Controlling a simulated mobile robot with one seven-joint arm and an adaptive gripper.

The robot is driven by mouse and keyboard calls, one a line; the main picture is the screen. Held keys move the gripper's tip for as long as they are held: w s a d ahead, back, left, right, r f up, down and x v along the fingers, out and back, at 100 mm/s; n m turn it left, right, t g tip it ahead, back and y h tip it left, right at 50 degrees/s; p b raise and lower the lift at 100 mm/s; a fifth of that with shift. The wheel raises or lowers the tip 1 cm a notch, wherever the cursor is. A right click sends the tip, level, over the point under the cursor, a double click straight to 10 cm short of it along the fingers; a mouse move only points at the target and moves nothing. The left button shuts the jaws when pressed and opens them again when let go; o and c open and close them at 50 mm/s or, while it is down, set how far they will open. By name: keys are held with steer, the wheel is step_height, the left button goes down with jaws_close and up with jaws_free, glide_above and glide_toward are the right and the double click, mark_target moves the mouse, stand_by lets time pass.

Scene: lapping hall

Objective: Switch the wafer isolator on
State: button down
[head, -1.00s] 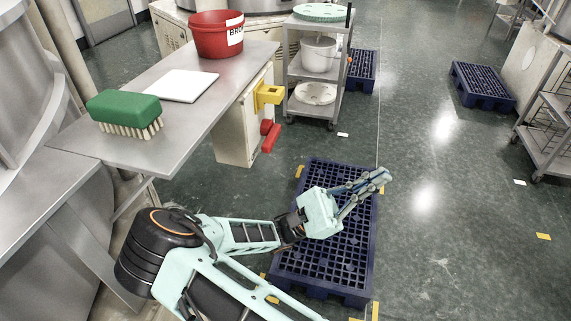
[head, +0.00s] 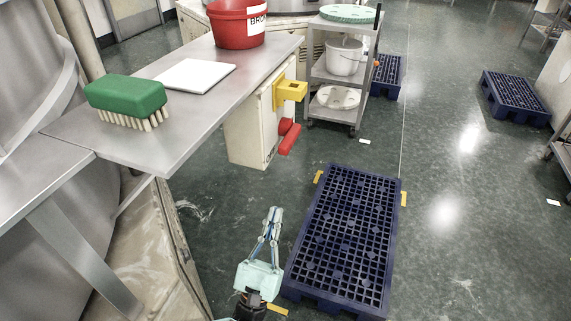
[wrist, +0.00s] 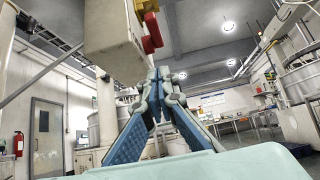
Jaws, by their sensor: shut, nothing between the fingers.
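The isolator is a cream box (head: 247,135) below the far edge of the steel table, with a yellow part (head: 290,91) and a red handle (head: 290,138) on its right side. The red handle slants downward. In the wrist view the box (wrist: 108,42) and red handle (wrist: 153,30) show at the top, above the fingers. My gripper (head: 275,212) is below and nearer than the handle, apart from it, its fingers pointing up the picture. It is shut and empty; its fingertips (wrist: 160,74) meet in the wrist view.
A blue plastic pallet (head: 345,235) lies on the floor right of my gripper. The steel table (head: 200,105) carries a green brush (head: 126,95), a white board (head: 195,75) and a red bucket (head: 238,25). A shelf trolley (head: 335,85) stands behind the box.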

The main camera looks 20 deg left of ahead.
mark_target(286, 136)
steer(key=s+r+b+x, duration=0.1)
steer(key=s+r+x, duration=0.1)
steer(key=x, duration=1.1)
steer(key=shift+r+p, duration=0.1)
steer(key=shift+p, duration=0.2)
steer(key=shift+s+r+g+h+p, duration=0.15)
steer(key=shift+g+h+p, duration=0.2)
steer(key=shift+p, duration=0.3)
